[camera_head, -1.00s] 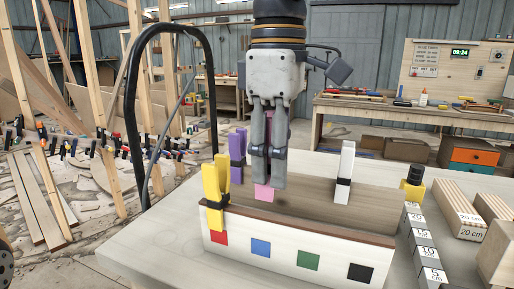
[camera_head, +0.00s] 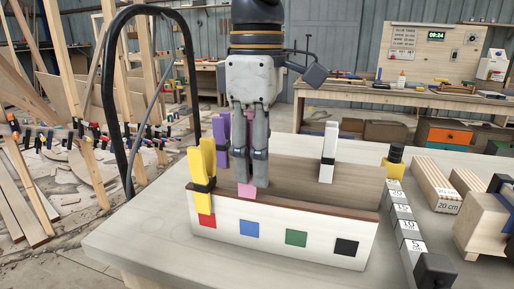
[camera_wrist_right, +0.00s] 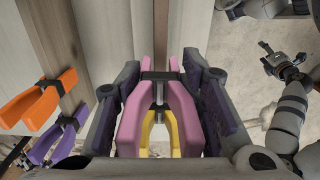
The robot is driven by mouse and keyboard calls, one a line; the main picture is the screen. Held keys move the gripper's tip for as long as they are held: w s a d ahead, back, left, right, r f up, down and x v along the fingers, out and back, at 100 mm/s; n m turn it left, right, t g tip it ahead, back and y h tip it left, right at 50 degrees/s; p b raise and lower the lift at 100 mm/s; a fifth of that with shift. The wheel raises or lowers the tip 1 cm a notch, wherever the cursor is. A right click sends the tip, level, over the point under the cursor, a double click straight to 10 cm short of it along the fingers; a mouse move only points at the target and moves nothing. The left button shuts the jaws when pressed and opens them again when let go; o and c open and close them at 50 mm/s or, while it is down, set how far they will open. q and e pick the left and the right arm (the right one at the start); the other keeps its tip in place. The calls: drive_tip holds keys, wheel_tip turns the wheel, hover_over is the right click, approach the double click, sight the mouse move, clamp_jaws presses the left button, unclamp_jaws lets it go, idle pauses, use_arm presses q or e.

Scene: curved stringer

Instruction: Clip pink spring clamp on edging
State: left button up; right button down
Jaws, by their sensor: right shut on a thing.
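The pink spring clamp (camera_head: 247,189) is held by my right gripper (camera_head: 251,180), fingers pointing down. In the head view its lower end shows close to the brown edging (camera_head: 300,202) on the front of the curved workpiece, just right of the yellow clamp; I cannot tell whether they touch. In the right wrist view the pink clamp (camera_wrist_right: 138,112) lies between both fingers (camera_wrist_right: 160,105), in line with the edging strip (camera_wrist_right: 160,28). Its jaw tips are largely hidden in the head view. My left gripper (camera_wrist_right: 278,60) is small at the wrist view's right; its jaws are unclear.
A yellow clamp (camera_head: 202,166) stands at the front left corner above a red square. A purple clamp (camera_head: 222,138) and a white clamp (camera_head: 328,155) stand further back. Blue, green and black squares mark the workpiece's front. Blocks (camera_head: 402,228) line the right side.

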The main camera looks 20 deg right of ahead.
sight(257, 197)
drive_tip(key=shift+f, duration=0.15)
idle(0.4)
drive_tip(key=shift+f, duration=1.05)
drive_tip(key=shift+f, duration=0.55)
drive_tip(key=shift+f, duration=0.1)
drive_tip(key=shift+f, duration=0.45)
drive_tip(key=c, duration=1)
unclamp_jaws()
drive_tip(key=shift+o, duration=0.2)
